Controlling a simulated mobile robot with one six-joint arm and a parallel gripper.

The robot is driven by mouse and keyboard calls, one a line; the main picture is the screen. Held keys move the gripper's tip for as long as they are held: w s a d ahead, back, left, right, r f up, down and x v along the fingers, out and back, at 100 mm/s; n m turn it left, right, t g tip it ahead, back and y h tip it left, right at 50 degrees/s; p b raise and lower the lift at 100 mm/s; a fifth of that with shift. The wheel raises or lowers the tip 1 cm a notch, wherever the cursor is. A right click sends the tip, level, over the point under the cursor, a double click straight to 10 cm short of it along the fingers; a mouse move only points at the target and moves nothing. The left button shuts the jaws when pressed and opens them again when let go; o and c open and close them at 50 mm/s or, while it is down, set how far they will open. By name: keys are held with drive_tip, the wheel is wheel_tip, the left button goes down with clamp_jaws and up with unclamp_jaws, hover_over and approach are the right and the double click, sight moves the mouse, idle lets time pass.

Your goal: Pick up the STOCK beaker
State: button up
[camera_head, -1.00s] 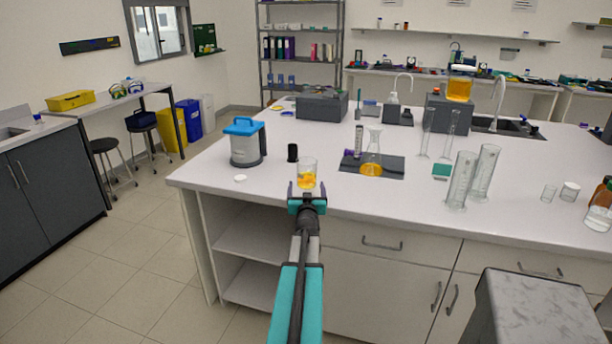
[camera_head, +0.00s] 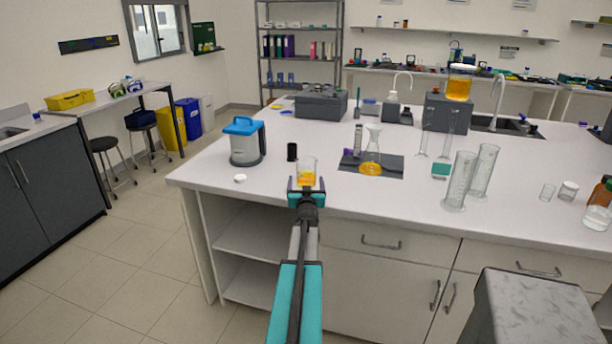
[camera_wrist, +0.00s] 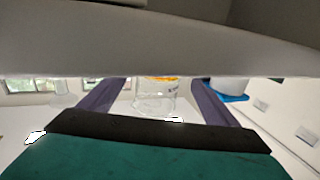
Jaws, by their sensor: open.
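A clear glass beaker with orange liquid (camera_head: 307,168) stands near the front edge of the white bench. In the wrist view the beaker (camera_wrist: 153,98) shows between my two purple fingers, with part of a dark label that I cannot read. My gripper (camera_head: 306,184) is open at the near side of the beaker, with a finger on each side. I cannot tell whether either finger touches the glass. The beaker's base is partly hidden by my gripper in the head view.
A blue-lidded grey container (camera_head: 246,142), a black cylinder (camera_head: 292,152) and a small white cap (camera_head: 240,178) are left of the beaker. A flask with orange liquid (camera_head: 371,160) stands on a dark mat (camera_head: 394,166) to the right. Tall glass cylinders (camera_head: 460,180) stand farther right.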

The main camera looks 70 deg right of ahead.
sight(306, 179)
drive_tip(key=shift+r+p+x, duration=0.15)
drive_tip(key=shift+p+x, duration=0.2)
drive_tip(key=shift+x, duration=0.45)
drive_tip(key=shift+r+p+x, duration=0.1)
drive_tip(key=shift+p+x, duration=0.2)
drive_tip(key=shift+x, duration=1.5)
drive_tip(key=shift+s+f, duration=0.1)
drive_tip(key=shift+s, duration=0.05)
drive_tip(key=c, duration=1.4)
drive_tip(key=shift+r, duration=0.35)
drive_tip(key=shift+r, duration=1.4)
drive_tip(key=shift+r+v, duration=0.25)
drive_tip(key=shift+v, duration=2.35)
drive_tip(key=shift+r+v, duration=0.3)
drive_tip(key=shift+v, duration=2.3)
drive_tip(key=shift+r+v, duration=0.25)
drive_tip(key=shift+v, duration=2.4)
